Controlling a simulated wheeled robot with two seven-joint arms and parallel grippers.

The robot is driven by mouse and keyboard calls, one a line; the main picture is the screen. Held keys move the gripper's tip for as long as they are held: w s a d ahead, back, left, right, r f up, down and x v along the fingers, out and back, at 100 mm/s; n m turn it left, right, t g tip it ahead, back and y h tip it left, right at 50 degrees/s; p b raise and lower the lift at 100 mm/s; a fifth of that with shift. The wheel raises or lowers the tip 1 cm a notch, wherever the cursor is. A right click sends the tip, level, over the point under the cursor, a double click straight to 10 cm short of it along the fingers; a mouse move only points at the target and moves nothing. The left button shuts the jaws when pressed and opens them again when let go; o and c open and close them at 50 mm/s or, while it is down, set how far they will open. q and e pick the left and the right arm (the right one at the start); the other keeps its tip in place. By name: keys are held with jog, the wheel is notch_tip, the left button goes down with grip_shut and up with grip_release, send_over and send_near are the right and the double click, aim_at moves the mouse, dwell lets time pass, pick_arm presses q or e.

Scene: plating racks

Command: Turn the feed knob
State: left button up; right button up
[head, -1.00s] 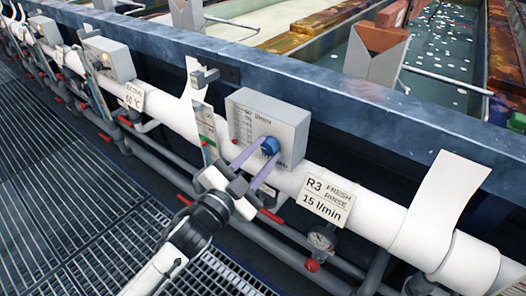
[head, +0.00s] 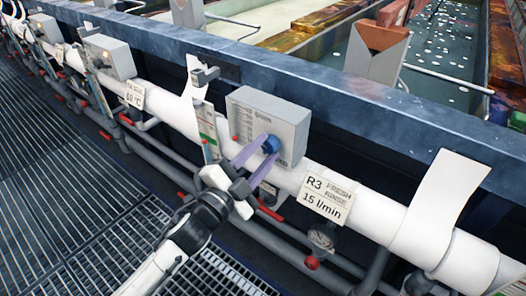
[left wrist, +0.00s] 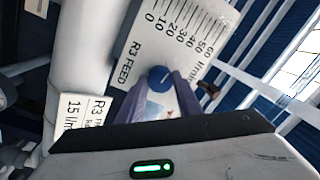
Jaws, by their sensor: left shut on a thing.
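The feed knob (head: 270,143) is a blue round knob on the front of a grey box (head: 291,127) fixed to the white pipe. In the left wrist view the blue knob (left wrist: 158,77) sits on a panel (left wrist: 150,45) marked R3 FEED with a scale from 0 to 60. A pale line shows on the knob's face. My left gripper (head: 262,148) has its two purple fingers on either side of the knob and is shut on it. The fingers hide the knob's sides. My right gripper is not in view.
A sign (head: 327,198) reading R3 fresh rinse 15 l/min hangs on the white pipe (head: 375,212) right of the box. Tanks lie behind the blue rim (head: 350,100). Floor grating (head: 60,200) is clear at left.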

pick_arm(q)
jog(key=o, duration=1)
jog(key=shift+o, duration=0.2)
jog(key=v, duration=1)
jog(key=shift+s, duration=0.15)
jog(key=shift+a, duration=0.1)
jog(key=s+a+f+n+g+y, duration=0.2)
jog(key=s+f+n, duration=0.3)
jog(key=f, duration=0.4)
jog(key=s+a+f+n+g+y, duration=0.2)
jog(key=s+a+f+n+y, duration=0.1)
jog(key=s+f, duration=0.4)
jog(key=s+a+f+n+g+y, duration=0.2)
jog(key=s+f+n, duration=0.5)
jog(key=f, duration=0.4)
jog(key=a+g, duration=0.1)
jog(key=a, duration=0.1)
jog(key=shift+a+f+y, duration=0.3)
jog(key=shift+a, duration=0.1)
